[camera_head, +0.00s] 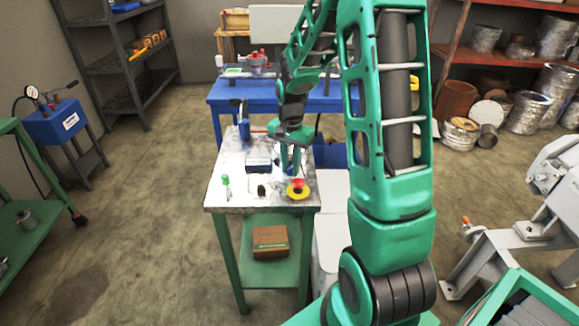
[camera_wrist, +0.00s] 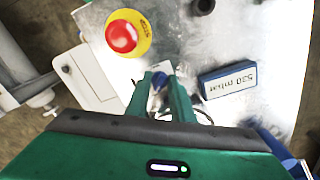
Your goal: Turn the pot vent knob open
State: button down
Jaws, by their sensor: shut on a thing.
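A small dark knob (camera_wrist: 158,80) with a pale part at its top sits between my fingertips in the wrist view; I take it as the pot vent knob. My gripper (camera_wrist: 157,92) is shut on it, one green finger on each side. In the head view my gripper (camera_head: 290,168) points down over the right part of the metal-topped workbench (camera_head: 222,203), and the fingers hide the knob there. No separate pot body can be made out around the knob.
A red stop button on a yellow base (camera_wrist: 122,36) is close by, also in the head view (camera_head: 298,189). A blue display box (camera_wrist: 228,81) reads 530 mbar. A black knob (camera_wrist: 203,5) and a green-topped part (camera_head: 226,184) stand near the bench's front edge.

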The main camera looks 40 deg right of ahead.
aim_at(290, 168)
jog(key=shift+d, duration=0.1)
dwell(0.4)
jog(key=c, duration=1.5)
grip_release()
jog(key=shift+c, duration=0.2)
jog(key=shift+r, duration=3.95)
